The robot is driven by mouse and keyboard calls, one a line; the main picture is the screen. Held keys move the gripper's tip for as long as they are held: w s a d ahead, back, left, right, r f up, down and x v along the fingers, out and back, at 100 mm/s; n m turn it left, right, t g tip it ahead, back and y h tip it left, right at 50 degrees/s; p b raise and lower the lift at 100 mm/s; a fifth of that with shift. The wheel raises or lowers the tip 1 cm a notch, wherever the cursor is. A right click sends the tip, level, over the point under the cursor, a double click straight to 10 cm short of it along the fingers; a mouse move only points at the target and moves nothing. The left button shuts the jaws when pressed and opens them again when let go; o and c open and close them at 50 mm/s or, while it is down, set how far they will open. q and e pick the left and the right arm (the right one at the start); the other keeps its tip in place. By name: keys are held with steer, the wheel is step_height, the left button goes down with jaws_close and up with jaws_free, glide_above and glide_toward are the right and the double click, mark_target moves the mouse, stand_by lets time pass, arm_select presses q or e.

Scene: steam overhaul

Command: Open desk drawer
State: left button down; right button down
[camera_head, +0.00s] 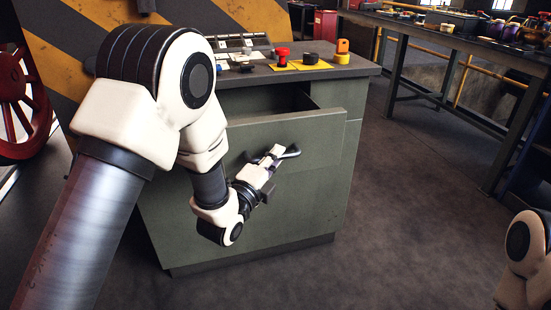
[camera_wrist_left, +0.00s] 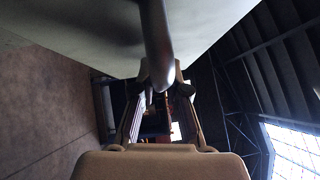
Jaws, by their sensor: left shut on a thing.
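The grey-green desk (camera_head: 255,220) stands in front of me in the head view. Its drawer front (camera_head: 325,125) is pulled part way out, and a dark gap shows above it, under the desk top. My left gripper (camera_head: 278,152) is shut on the drawer's dark bar handle (camera_head: 291,153). In the left wrist view, the handle (camera_wrist_left: 155,45) runs down between the fingers of the left gripper (camera_wrist_left: 160,80). The fingers hide part of the handle. The drawer's inside is mostly hidden. Part of my right arm shows at the lower right, but its gripper is out of view.
On the desk top are a red button (camera_head: 282,58), a black knob (camera_head: 310,59), a yellow-orange switch (camera_head: 342,51) and a control panel (camera_head: 236,52). A cluttered workbench (camera_head: 450,40) stands at the back right. A red wheel (camera_head: 22,100) is at the left. The floor right of the desk is clear.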

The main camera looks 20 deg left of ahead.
arm_select(q)
steer(key=shift+s+d, duration=0.1)
steer(key=shift+s, duration=0.05)
steer(key=c, duration=1.2)
jaws_free()
steer(key=v, duration=0.7)
steer(key=shift+s+f, duration=0.1)
steer(key=shift+s, duration=0.1)
